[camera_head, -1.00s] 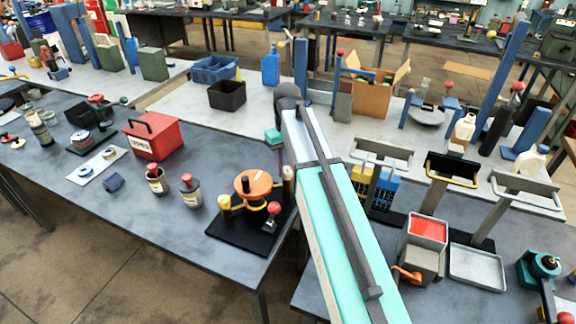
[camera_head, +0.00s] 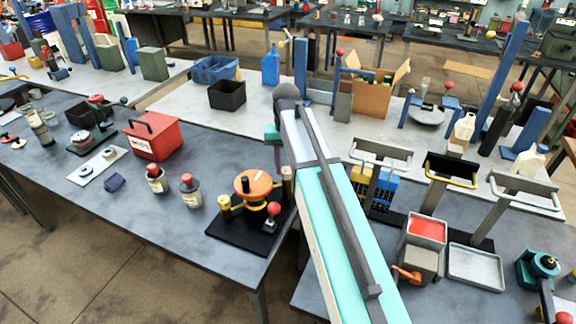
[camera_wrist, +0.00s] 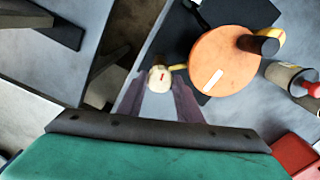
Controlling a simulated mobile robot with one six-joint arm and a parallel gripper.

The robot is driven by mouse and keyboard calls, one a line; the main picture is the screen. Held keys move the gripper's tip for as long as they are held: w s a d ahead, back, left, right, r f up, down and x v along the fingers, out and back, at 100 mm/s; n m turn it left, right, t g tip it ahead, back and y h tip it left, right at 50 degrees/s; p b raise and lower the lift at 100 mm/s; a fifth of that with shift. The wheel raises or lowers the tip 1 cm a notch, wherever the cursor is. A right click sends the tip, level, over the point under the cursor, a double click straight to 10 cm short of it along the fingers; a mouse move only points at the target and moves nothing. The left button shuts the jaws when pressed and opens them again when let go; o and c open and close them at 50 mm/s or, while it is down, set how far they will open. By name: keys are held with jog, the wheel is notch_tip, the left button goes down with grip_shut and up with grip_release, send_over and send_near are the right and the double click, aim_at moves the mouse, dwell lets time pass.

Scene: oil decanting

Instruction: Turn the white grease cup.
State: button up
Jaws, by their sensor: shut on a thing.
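The white grease cup (camera_head: 288,174) is a small cream cylinder at the right of the orange disc (camera_head: 253,185), on a black base plate (camera_head: 238,232). In the wrist view the cup (camera_wrist: 159,83) shows from above, with a small red mark on its top. My gripper (camera_wrist: 161,78) has its dark purplish fingers on either side of the cup and is shut on it. In the head view my gripper (camera_head: 278,157) is mostly hidden by my arm. A yellow cup (camera_head: 224,204) stands at the left of the disc.
A red-knobbed lever (camera_head: 273,210) stands at the plate's front right. Two small bottles (camera_head: 190,192) stand left of the plate, and a red box (camera_head: 153,137) stands behind them. A gap separates this table from the right one, which carries a grey tray (camera_head: 474,267).

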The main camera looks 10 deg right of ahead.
aim_at(287, 170)
jog(key=shift+m, duration=1.2)
jog(key=o, duration=1)
jog(key=shift+d, duration=0.1)
jog(key=shift+o, duration=0.2)
jog(key=shift+r, duration=0.15)
notch_tip(287, 170, up, 14)
jog(key=p, duration=0.7)
jog(key=shift+f, duration=0.25)
